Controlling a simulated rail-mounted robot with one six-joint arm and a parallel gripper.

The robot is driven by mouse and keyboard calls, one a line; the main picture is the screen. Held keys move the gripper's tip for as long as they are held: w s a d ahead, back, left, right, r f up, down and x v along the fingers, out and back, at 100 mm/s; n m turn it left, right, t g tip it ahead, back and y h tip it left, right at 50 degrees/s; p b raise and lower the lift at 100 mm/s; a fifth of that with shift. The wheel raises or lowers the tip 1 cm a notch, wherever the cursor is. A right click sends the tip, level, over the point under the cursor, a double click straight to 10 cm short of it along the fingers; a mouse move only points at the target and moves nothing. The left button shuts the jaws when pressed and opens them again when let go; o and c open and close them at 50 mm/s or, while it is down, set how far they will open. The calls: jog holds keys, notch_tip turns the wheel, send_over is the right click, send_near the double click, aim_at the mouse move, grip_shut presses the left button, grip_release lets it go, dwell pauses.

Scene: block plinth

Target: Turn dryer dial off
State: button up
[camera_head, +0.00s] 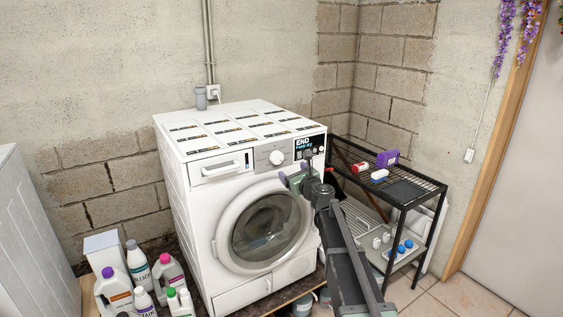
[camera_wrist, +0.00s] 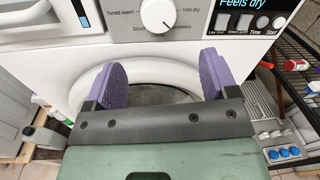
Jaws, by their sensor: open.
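The white dryer (camera_head: 190,200) stands against the block wall in the head view, its round door closed. Its dial (camera_head: 276,157) is a white knob on the front panel, left of a dark display (camera_head: 309,144) with lit text. In the wrist view the dial (camera_wrist: 158,14) is at the top, with printed labels around it, and the display (camera_wrist: 253,10) is at upper right. My gripper (camera_wrist: 160,83) is open, its two purple-padded fingers apart with nothing between them. It is in front of the dryer door, below the dial and not touching it. In the head view my gripper (camera_head: 297,180) is beside the panel's right part.
A black metal rack (camera_head: 400,205) with small boxes and bottles stands right of the dryer. Several detergent bottles (camera_head: 138,268) stand at lower left. A white cabinet (camera_head: 30,240) is at the far left. A door (camera_head: 515,190) is at the right, with clear tiled floor before it.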

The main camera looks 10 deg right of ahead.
aim_at(278, 160)
jog(key=x, duration=1)
jog(key=shift+w+a, duration=0.1)
jog(key=shift+w, duration=0.05)
jog(key=c, duration=0.9)
